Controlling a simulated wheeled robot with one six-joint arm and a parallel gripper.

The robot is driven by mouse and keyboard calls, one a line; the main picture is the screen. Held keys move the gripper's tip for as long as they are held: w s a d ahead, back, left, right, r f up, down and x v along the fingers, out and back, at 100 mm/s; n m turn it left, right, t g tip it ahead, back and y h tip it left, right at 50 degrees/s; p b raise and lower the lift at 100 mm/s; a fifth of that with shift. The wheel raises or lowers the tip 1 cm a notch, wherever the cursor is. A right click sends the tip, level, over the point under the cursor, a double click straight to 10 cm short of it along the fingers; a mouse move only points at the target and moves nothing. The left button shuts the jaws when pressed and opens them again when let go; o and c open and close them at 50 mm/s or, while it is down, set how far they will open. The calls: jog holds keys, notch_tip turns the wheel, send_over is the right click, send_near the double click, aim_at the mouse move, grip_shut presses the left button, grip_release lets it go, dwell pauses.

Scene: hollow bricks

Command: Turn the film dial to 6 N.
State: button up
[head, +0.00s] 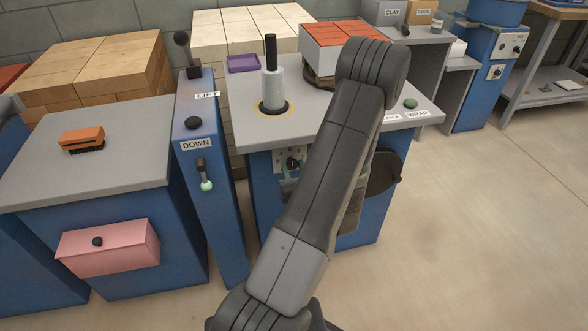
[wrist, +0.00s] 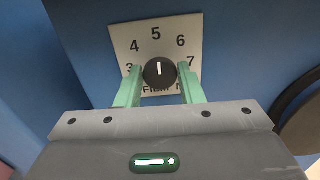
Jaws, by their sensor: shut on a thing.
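The film dial (wrist: 159,73) is a round black knob with a white pointer mark, on a pale square scale plate (wrist: 157,48) with the figures 3 to 7 in view. Its mark points straight up, at about the 5; the 6 is up and to the right. My gripper (wrist: 160,84) is shut on the knob, one green finger on each side. The fingers hide part of the plate's lower lettering, which reads "FILM N". In the head view the dial (head: 293,163) shows on the blue front of the grey-topped machine, partly behind my arm.
The machine's top (head: 245,128) carries a grey post (head: 272,88) and a stack of red bricks (head: 340,42). A blue lever column (head: 200,130) marked LIFT and DOWN stands left. A dark round disc (head: 385,172) sits right of my arm. The floor at right is clear.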

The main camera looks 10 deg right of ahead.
jog(key=m+p, duration=0.1)
jog(key=m, duration=0.4)
jog(key=shift+d+f+m+p, duration=0.1)
jog(key=shift+m+p, duration=0.35)
jog(key=shift+m, duration=1.25)
jog(key=o, duration=0.9)
jog(key=s, duration=1.3)
jog(key=shift+s+d, duration=0.25)
jog(key=shift+s, duration=0.15)
jog(key=shift+w, duration=0.15)
